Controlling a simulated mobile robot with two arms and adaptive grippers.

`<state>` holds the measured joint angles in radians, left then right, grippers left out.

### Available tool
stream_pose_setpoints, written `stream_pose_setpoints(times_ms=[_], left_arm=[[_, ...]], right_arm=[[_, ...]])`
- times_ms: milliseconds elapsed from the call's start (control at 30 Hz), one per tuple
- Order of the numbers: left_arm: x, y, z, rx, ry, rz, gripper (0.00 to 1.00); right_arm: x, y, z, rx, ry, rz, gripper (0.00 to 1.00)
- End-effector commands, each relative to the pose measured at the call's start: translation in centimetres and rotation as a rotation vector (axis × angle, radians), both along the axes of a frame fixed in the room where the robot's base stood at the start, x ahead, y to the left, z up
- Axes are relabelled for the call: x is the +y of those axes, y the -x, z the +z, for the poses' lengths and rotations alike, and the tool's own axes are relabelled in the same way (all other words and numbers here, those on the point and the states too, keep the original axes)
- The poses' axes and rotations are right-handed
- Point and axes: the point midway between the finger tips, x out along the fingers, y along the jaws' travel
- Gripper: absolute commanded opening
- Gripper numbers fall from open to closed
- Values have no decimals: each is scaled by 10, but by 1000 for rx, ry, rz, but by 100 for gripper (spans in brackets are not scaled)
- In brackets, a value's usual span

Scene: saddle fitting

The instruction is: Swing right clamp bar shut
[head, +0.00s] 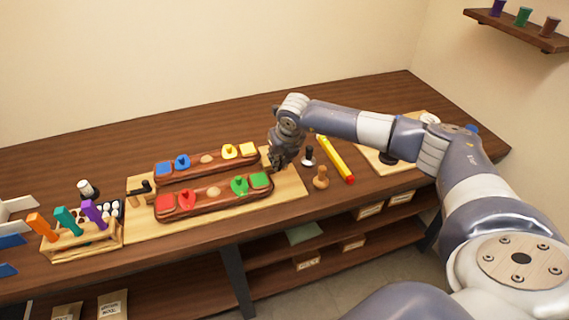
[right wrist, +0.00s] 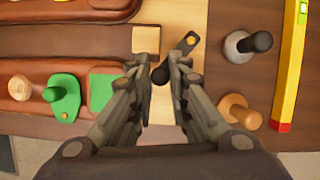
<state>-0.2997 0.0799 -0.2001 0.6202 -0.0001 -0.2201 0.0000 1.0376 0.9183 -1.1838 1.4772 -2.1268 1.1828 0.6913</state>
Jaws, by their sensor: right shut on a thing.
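My right gripper (head: 277,163) is over the right end of the pale wooden board (head: 290,188). In the right wrist view its fingers (right wrist: 160,80) are closed around the black handle end of the right clamp bar (right wrist: 186,46). The bar slants from a brass pivot at upper right down to the fingers. A small pale wooden block (right wrist: 146,39) lies left of it. The brown saddles, front (head: 214,203) and rear (head: 206,164), lie on the board with colored pieces on them. The left clamp (head: 146,187) is at the board's left end. My left gripper is not in view.
A rack (head: 82,242) with colored handles stands at the left. Bare bench lies behind the board.

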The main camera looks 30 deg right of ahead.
Motion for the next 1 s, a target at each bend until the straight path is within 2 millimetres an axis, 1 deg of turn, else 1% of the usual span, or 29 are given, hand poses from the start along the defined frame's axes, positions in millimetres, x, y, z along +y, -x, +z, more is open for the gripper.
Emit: stream_pose_setpoints(times_ms=[33,500,700,1000], left_arm=[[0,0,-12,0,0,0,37],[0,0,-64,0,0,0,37],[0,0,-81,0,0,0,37],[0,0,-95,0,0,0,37]], right_arm=[[3,-4,-4,-6,-1,-44,0],[15,-28,-4,-6,-4,-492,0],[16,-38,-2,-5,-4,-659,0],[15,-47,0,-4,-2,-836,0]])
